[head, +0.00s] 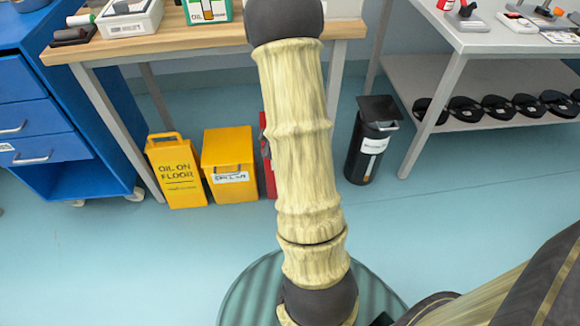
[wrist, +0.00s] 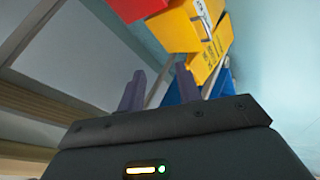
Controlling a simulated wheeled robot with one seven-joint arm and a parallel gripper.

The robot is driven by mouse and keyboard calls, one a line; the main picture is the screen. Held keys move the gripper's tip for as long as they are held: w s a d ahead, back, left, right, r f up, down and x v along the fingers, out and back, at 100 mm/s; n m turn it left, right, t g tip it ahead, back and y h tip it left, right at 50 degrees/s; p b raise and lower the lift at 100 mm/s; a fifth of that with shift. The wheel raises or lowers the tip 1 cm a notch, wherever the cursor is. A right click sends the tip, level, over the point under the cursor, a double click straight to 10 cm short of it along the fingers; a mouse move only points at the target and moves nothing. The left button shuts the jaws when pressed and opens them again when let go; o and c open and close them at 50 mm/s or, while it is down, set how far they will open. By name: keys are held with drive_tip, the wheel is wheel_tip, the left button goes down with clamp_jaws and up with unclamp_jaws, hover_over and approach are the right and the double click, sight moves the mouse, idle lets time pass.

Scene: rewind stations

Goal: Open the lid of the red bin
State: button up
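The red bin (head: 269,165) stands on the floor under the wooden table, mostly hidden behind my arm in the head view; only a narrow strip of its left side shows. A red shape, likely the same bin, shows at the top edge of the wrist view (wrist: 138,8), cut off by the frame. Its lid cannot be made out in either view. My gripper (wrist: 160,88) shows in the wrist view with its two purple fingers apart and nothing between them. The red shape lies beyond the fingertips, apart from them. The gripper is out of the head view.
A yellow bin (head: 228,165) and a yellow oil-on-floor sign (head: 178,172) stand left of the red bin. A black bin (head: 368,148) stands to the right. The wooden table (head: 150,42) overhangs them, with a blue drawer cabinet (head: 60,130) at left. The floor in front is clear.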

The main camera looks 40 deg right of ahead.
drive_tip(key=s+d+f+n+t+b, duration=0.2)
drive_tip(key=s+d+f+b, duration=0.1)
drive_tip(key=f, duration=0.4)
drive_tip(key=s+d+f+n+t+b, duration=0.2)
drive_tip(key=d+f+n+b, duration=0.1)
drive_tip(key=f, duration=0.5)
drive_tip(key=s+d+f+n+t+b, duration=0.2)
drive_tip(key=s+d+f+t+b, duration=0.1)
drive_tip(key=d+f+b, duration=0.2)
wheel_tip(320, 180, down, 3)
drive_tip(key=shift+s+d+r+h+b, duration=0.2)
drive_tip(key=shift+s+h+b, duration=0.15)
drive_tip(key=shift+b, duration=0.35)
drive_tip(key=shift+w, duration=0.1)
drive_tip(key=b+x, duration=0.3)
drive_tip(key=x, duration=0.5)
drive_tip(key=b+x, duration=0.3)
drive_tip(key=x, duration=0.5)
drive_tip(key=shift+a+f, duration=0.2)
drive_tip(key=shift+f, duration=0.05)
drive_tip(key=shift+w+d+b, duration=0.1)
drive_tip(key=shift+w+b, duration=0.25)
drive_tip(key=shift+w, duration=0.25)
